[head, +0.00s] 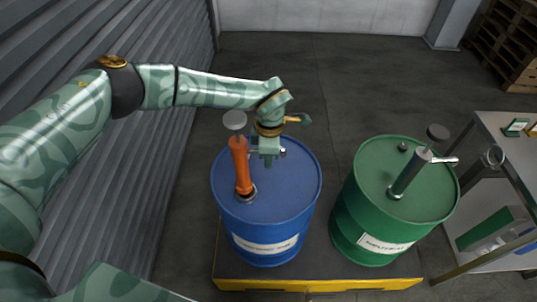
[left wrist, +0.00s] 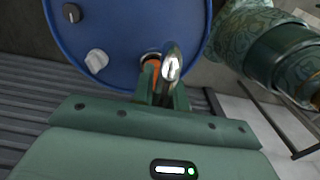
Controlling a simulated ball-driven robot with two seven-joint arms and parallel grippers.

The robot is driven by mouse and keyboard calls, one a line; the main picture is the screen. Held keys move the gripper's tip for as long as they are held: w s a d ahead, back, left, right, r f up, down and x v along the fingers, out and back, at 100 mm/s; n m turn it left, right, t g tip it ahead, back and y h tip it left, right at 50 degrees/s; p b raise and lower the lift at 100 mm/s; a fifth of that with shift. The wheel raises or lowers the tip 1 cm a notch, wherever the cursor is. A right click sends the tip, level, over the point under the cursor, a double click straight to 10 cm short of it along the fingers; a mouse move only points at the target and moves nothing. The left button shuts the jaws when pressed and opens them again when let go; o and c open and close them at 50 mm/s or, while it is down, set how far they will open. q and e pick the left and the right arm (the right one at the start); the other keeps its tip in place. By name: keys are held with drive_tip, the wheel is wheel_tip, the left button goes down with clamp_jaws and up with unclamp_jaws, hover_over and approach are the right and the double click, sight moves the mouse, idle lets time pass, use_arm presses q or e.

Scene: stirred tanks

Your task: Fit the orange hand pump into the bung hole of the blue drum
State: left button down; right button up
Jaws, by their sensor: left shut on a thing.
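The orange hand pump (head: 241,165), with a grey disc handle on top, looks close to upright over the blue drum (head: 294,190). Its lower end meets the dark-ringed bung hole (head: 247,193) near the lid's front-left edge. How deep it sits I cannot tell. My left gripper (head: 264,157) is shut on the pump from behind and to its right. In the left wrist view the orange body shows by the fingers (left wrist: 160,88), with a silver spout (left wrist: 172,65) in front, hiding most of the hole. My right gripper is not in view.
A metal table (head: 490,125) is at far right. A corrugated wall (head: 180,110) runs along the left. Open floor lies behind the drums.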

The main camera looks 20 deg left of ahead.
use_arm(q)
drive_tip(key=shift+r+p, duration=0.1)
drive_tip(key=shift+p, duration=0.3)
idle(1.0)
drive_tip(key=shift+f+b, duration=0.85)
drive_tip(key=shift+f, duration=0.85)
drive_tip(key=c, duration=1.3)
unclamp_jaws()
drive_tip(key=shift+s, duration=0.1)
drive_tip(key=r+p, duration=0.2)
drive_tip(key=r, duration=1.4)
drive_tip(key=shift+d+r+p, duration=0.2)
drive_tip(key=shift+p, duration=0.15)
drive_tip(key=shift+f, duration=0.1)
